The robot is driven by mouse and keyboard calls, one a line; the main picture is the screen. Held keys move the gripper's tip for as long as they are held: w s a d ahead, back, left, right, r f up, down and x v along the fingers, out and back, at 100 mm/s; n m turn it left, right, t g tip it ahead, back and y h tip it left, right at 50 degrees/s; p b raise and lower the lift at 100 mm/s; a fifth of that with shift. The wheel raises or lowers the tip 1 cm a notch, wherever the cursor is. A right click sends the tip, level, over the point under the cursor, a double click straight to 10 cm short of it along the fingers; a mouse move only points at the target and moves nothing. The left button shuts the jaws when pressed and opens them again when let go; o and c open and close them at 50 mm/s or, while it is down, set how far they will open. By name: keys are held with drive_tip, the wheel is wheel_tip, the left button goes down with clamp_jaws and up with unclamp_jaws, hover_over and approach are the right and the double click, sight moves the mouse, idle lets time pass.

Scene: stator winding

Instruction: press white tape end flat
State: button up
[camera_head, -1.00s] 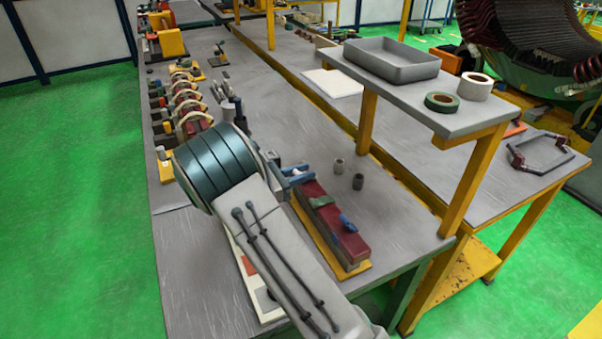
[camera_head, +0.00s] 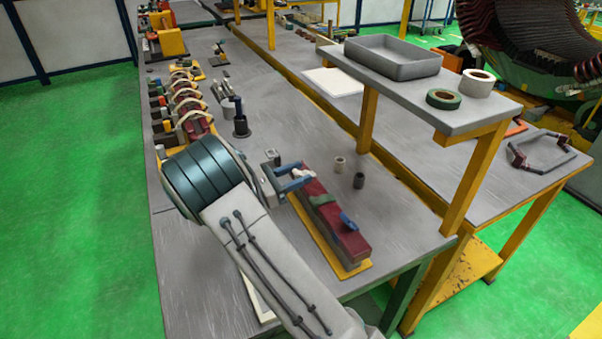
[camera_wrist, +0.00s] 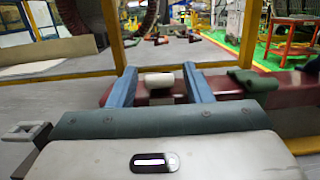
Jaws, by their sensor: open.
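A dark red bar (camera_head: 337,226) lies on a yellow base at the right side of the bench. The white tape end (camera_head: 298,173) sticks up at the bar's far end; in the wrist view it is a pale, rounded piece (camera_wrist: 158,80). My gripper (camera_head: 291,178) has two blue fingers, spread apart. In the wrist view the fingers (camera_wrist: 160,72) stand on either side of the white tape, with a gap on both sides. I cannot tell whether they touch the bar.
A green band (camera_head: 322,199) and a blue piece (camera_head: 348,222) sit on the bar. Two small cups (camera_head: 339,164) stand right of it. A raised shelf (camera_head: 440,112) holds a grey tray (camera_head: 392,62), a green tape roll (camera_head: 443,98) and a white tape roll (camera_head: 478,82). Bench between is clear.

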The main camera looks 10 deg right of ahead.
drive_tip(key=b+v, duration=0.1)
drive_tip(key=v, duration=1.1)
drive_tip(key=shift+s+a+f+b, duration=0.1)
drive_tip(key=shift+a+b, duration=0.1)
drive_tip(key=shift+b, duration=0.1)
